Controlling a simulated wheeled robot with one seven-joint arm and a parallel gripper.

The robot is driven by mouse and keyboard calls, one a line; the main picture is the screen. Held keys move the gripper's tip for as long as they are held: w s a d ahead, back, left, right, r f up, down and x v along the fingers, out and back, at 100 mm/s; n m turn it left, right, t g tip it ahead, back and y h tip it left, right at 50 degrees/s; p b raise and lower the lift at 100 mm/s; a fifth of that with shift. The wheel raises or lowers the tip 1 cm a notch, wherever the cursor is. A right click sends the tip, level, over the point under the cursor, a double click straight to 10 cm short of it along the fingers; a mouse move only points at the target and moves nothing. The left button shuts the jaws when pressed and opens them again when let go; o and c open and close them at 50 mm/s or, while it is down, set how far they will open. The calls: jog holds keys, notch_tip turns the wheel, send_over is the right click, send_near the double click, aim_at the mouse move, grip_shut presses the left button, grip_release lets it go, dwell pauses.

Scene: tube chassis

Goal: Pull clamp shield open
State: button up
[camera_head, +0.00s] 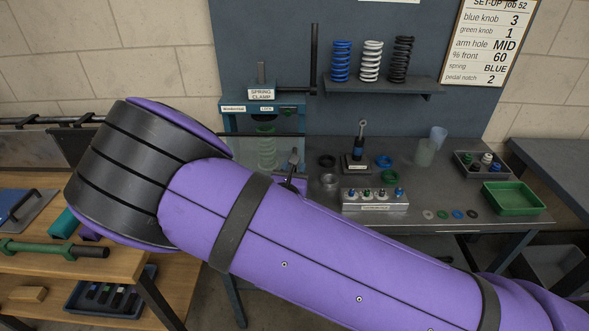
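The spring clamp (261,93), a teal-framed fixture with a white sign, stands at the back of the grey bench. A clear, see-through shield (288,146) appears to cover its front, with a pale green spring behind it. The shield's lower part is hidden by my purple arm. A small dark upright part (293,163) shows just above the arm by the shield's lower right; I cannot tell whether it is a handle.
A shelf (384,84) with blue, white and black springs is right of the clamp. The grey bench (455,205) holds rings, a knob block (375,199), cups, a small-parts tray (482,165) and a green tray (513,198). A wooden bench (110,265) is at left.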

jog(key=shift+w, duration=0.3)
jog(key=shift+d, duration=0.1)
grip_shut()
jog(key=shift+s, duration=0.1)
